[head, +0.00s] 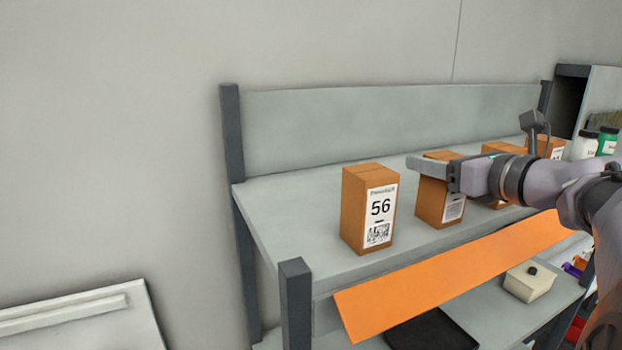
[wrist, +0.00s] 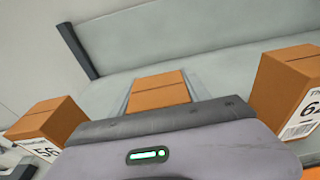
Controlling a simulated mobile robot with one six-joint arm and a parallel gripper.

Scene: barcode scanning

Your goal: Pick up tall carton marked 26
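Several orange-brown tall cartons stand in a row on the grey shelf. My gripper (head: 432,163) is at the second carton from the left (head: 432,203), near its top. Its number is hidden by my gripper; only the lower part of its white label shows. In the wrist view this carton (wrist: 160,88) is centred ahead, with a pale finger close along each side. I cannot tell whether the fingers press on it. It appears to stand upright on the shelf. No number 26 is readable in either view.
A carton marked 56 (head: 367,212) stands to the left. A carton with a label starting with 6 (wrist: 287,95) stands to the right. An orange board (head: 455,275) slopes below the shelf front. Bottles (head: 607,141) stand at far right.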

